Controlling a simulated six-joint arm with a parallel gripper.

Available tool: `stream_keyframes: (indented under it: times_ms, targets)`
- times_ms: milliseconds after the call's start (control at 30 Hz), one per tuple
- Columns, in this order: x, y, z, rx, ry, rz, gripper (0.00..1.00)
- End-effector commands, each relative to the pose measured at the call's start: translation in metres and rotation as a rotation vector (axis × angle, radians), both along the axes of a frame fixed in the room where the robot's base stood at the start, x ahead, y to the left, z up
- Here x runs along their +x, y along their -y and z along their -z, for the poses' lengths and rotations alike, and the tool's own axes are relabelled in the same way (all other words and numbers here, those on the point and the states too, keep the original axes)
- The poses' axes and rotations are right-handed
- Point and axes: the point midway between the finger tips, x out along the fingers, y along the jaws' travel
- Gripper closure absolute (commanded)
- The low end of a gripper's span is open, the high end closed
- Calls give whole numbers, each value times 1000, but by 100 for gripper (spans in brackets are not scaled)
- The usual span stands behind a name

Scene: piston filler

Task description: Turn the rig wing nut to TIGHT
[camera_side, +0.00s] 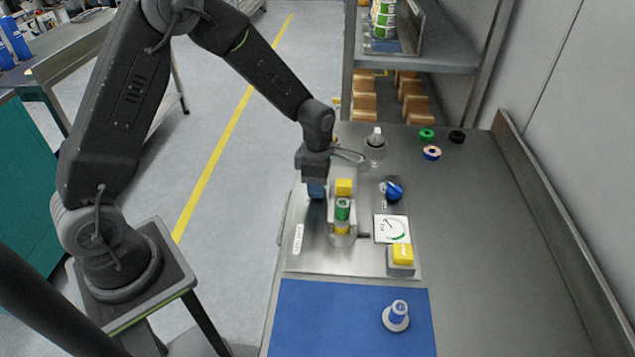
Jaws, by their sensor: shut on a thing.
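The filler rig stands on a metal base plate (305,262) on the bench. It carries a clear cylinder with green and yellow parts (342,212) and a yellow block (344,187) at the top. My gripper (316,190) points down at the rear left of the rig, beside the yellow block. A blue part shows at its jaws. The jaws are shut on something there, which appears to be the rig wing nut. The nut is mostly hidden, and its turn position cannot be read.
Right of the cylinder are a blue knob (394,191), a dial card (391,229) and a yellow button box (402,255). The bench's right side is clear.

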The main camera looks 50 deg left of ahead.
Motion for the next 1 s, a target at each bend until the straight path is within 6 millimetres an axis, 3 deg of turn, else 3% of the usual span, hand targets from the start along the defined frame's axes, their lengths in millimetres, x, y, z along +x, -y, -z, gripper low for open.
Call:
stream_keyframes:
  times_ms: [367, 400, 633, 1000]
  targets:
    - [0, 0, 0, 1, -1, 61, 89]
    - [0, 0, 0, 2, -1, 61, 62]
    - [0, 0, 0, 1, -1, 60, 40]
    - [1, 0, -9, 1, 3, 59, 40]
